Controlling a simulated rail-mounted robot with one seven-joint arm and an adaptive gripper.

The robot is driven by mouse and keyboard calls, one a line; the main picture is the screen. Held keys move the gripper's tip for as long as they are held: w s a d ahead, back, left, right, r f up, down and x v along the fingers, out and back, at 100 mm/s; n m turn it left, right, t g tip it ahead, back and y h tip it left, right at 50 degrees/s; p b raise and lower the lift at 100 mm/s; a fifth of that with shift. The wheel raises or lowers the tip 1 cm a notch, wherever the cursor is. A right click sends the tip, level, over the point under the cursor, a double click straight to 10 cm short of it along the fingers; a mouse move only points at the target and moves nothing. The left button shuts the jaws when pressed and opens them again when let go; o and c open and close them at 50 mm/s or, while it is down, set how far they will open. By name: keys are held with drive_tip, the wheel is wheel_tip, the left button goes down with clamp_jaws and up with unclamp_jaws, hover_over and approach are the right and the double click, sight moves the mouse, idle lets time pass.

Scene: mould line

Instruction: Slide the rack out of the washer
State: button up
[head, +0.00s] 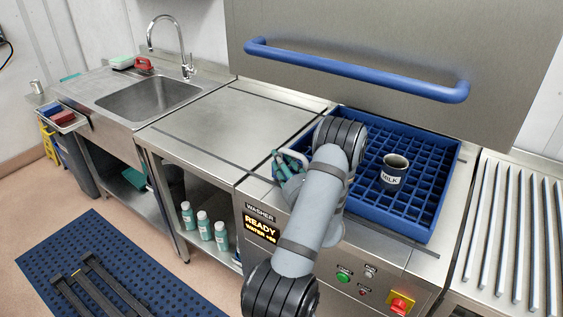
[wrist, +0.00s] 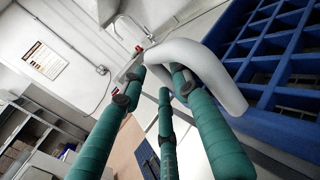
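The blue rack (head: 437,212) sits in the washer (head: 310,240), under the raised hood. My gripper (head: 284,165), with teal fingers, is at this handle. In the wrist view its fingers (wrist: 160,85) straddle the handle, with gaps visible between them. Whether they press on it I cannot tell.
A bare steel counter (head: 228,122) lies left of the washer, with a sink (head: 150,98) beyond it. A blue bar handle (head: 355,70) spans the raised hood. A ribbed steel surface (head: 515,235) is on the right. Bottles (head: 204,226) stand on the shelf below the counter.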

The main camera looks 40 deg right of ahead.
drive_tip(key=shift+c, duration=1.2)
drive_tip(key=c, duration=0.4)
clamp_jaws()
